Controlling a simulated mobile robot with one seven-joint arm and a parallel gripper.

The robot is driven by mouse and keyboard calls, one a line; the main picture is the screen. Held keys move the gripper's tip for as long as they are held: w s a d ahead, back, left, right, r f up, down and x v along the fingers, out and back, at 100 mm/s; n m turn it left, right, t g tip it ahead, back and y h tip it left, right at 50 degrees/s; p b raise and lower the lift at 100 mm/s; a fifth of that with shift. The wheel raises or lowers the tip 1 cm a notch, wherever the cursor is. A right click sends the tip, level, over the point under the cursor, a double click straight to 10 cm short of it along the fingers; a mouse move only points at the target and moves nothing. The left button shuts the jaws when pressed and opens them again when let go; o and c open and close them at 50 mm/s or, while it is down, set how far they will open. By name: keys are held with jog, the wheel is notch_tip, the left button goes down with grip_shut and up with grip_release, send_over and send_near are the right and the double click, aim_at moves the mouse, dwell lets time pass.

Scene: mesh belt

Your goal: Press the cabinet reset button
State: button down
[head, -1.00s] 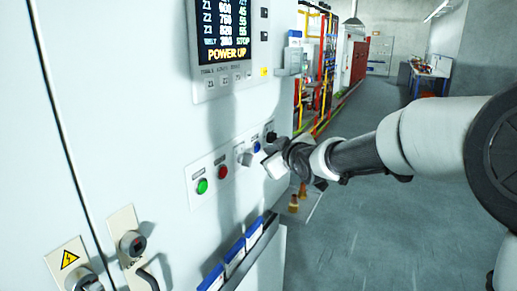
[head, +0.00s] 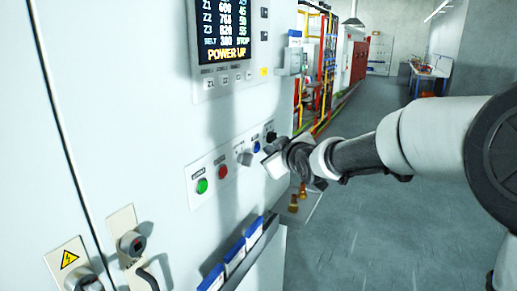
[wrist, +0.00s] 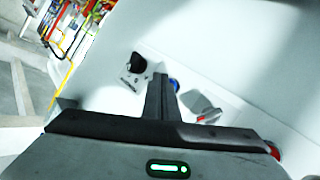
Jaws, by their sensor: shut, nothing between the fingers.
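The cabinet's control row holds a blue button (head: 256,147), whose label is too small to read. It sits between a grey selector switch (head: 245,158) and a black knob (head: 270,137). My gripper (head: 272,167) is shut and empty, close in front of the panel, just right of and below the blue button. In the wrist view my shut fingers (wrist: 160,90) point at the panel. The blue button (wrist: 175,85) shows just right of them, partly hidden. I cannot tell whether the fingertips touch anything.
A green button (head: 202,186) and a red button (head: 222,172) lie further left on the row. A display (head: 226,30) above reads POWER UP. A rack of blue folders (head: 235,257) juts out below. Open floor (head: 400,235) lies to the right.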

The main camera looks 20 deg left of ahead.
jog(key=shift+a+f, duration=0.1)
jog(key=shift+a+b, duration=0.3)
jog(key=shift+b, duration=0.1)
jog(key=shift+w+a+b, duration=0.1)
jog(key=shift+a+b, duration=0.35)
jog(key=shift+b, duration=0.05)
dwell(0.8)
jog(key=shift+d+p, duration=0.45)
jog(key=shift+d, duration=0.35)
jog(key=shift+d, duration=0.1)
jog(key=d+p, duration=0.2)
jog(key=d, duration=0.1)
jog(key=d+p, duration=0.1)
jog(key=d, duration=0.1)
jog(key=shift+s, duration=0.3)
